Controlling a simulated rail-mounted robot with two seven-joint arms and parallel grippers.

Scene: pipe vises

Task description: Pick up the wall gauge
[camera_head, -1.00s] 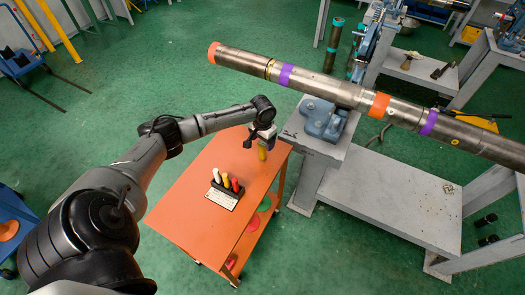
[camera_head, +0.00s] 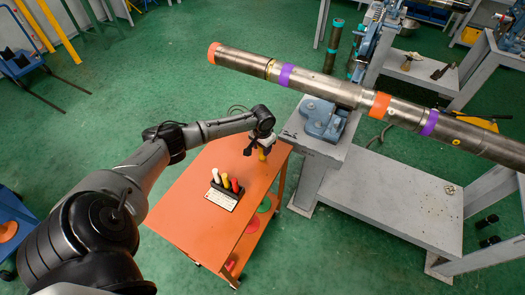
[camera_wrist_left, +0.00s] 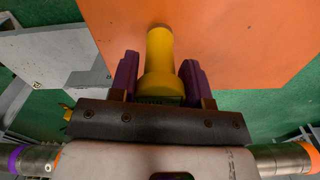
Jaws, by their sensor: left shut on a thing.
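The yellow wall gauge (camera_head: 262,155) is at the far right corner of the orange cart top (camera_head: 190,222). In the left wrist view the gauge (camera_wrist_left: 160,60) shows as a yellow cylinder with a wider collar. My left gripper (camera_head: 258,149) is above it, with its purple fingers on either side of the gauge, shut on it. The gripper hides part of the gauge in the head view. I cannot tell whether the gauge still touches the cart. My right gripper is not in view.
A black holder (camera_head: 223,196) with white, yellow and red markers stands on the cart. A long steel pipe (camera_head: 330,88) with orange and purple bands rests in a blue vise (camera_head: 324,122) just right of the gripper. A grey bench (camera_head: 400,205) stands to the right.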

